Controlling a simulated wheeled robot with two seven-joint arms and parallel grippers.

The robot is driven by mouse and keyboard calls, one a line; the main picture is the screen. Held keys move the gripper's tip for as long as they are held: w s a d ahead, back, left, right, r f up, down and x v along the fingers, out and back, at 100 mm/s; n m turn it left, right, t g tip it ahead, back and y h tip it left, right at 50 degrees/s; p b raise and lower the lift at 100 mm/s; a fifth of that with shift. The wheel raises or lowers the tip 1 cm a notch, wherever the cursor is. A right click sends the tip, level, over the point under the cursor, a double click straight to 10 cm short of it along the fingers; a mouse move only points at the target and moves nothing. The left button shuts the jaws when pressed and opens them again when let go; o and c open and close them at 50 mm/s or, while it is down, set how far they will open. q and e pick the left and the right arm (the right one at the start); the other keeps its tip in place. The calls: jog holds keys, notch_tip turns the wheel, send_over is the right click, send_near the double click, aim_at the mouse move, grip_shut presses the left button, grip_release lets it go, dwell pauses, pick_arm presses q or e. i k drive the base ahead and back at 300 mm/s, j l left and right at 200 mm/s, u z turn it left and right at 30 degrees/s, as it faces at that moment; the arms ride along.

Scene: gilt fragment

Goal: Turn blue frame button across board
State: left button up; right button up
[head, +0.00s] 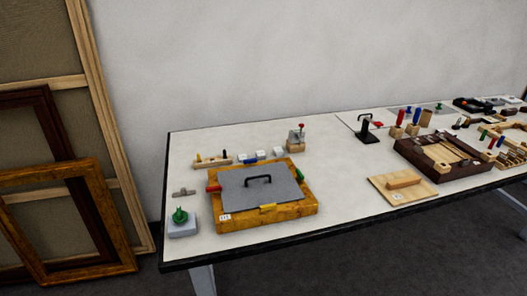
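A gilt wooden frame (225,222) lies flat on the white table at the left. A grey board (240,198) with a black handle (258,181) lies in it. A small blue piece (249,159) shows at the frame's back edge, close to white blocks; it looks like the blue button, but it is too small to tell how it is turned. A red button (213,186) is on the left side and a yellow button (268,207) on the front side. Neither of my grippers is in view.
A green knob on a grey block (182,224) stands left of the frame. A wooden tool rack (213,161) and a block with a red-topped tool (296,139) stand behind it. A wooden float (403,187) and a dark frame (440,160) lie to the right. Empty frames lean at far left.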

aim_at(255, 160)
jog(key=i+j, duration=0.1)
jog(key=i, duration=0.35)
jog(key=i+j, duration=0.15)
jog(key=i, duration=0.35)
jog(key=l, duration=0.55)
jog(key=k+l, duration=0.1)
jog(key=l, duration=0.5)
jog(key=k+l+u, duration=0.1)
jog(key=l, duration=0.45)
